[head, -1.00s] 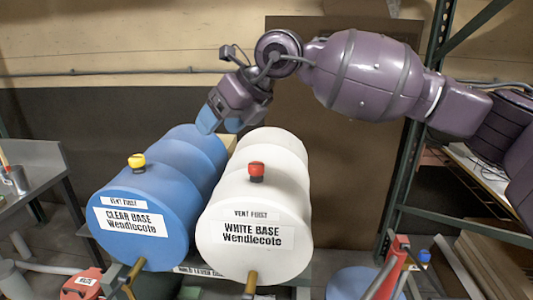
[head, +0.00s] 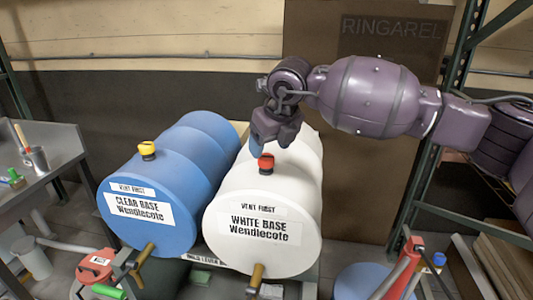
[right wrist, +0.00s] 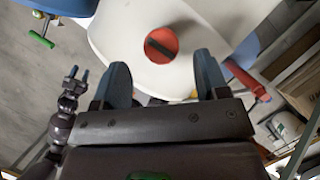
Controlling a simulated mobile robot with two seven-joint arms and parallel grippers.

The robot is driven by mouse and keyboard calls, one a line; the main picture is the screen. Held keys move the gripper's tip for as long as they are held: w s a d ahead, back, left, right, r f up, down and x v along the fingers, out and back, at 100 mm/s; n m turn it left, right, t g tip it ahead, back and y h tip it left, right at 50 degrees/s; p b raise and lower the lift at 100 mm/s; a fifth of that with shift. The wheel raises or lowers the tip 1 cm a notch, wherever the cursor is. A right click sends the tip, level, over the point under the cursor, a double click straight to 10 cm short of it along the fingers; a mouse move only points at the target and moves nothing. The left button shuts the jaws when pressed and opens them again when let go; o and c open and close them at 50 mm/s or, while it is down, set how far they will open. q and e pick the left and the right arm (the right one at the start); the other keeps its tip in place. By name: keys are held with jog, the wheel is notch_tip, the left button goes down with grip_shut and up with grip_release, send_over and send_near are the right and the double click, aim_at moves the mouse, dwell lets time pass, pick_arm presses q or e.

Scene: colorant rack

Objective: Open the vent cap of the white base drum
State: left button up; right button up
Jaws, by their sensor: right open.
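The white base drum (head: 298,182) lies on its side, label facing me, next to the blue clear base drum (head: 190,155). Its red vent cap (head: 266,163) sits on top near the front. In the right wrist view the red cap (right wrist: 170,39) has a dark bar across it. My right gripper (head: 257,147) is just behind and above the cap, pointing down. In its wrist view my right gripper (right wrist: 160,76) is open and empty, with the cap beyond the fingertips. My left gripper (right wrist: 78,74) shows small at the left of the wrist view; its opening is unclear.
The blue drum has a yellow cap (head: 147,150). Brass taps (head: 255,276) stick out of the drum fronts. A metal bench (head: 55,150) is at the left, a green rack post (head: 440,150) at the right.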

aim_at(266, 156)
jog(key=shift+x, duration=2)
jog(key=c, duration=0.9)
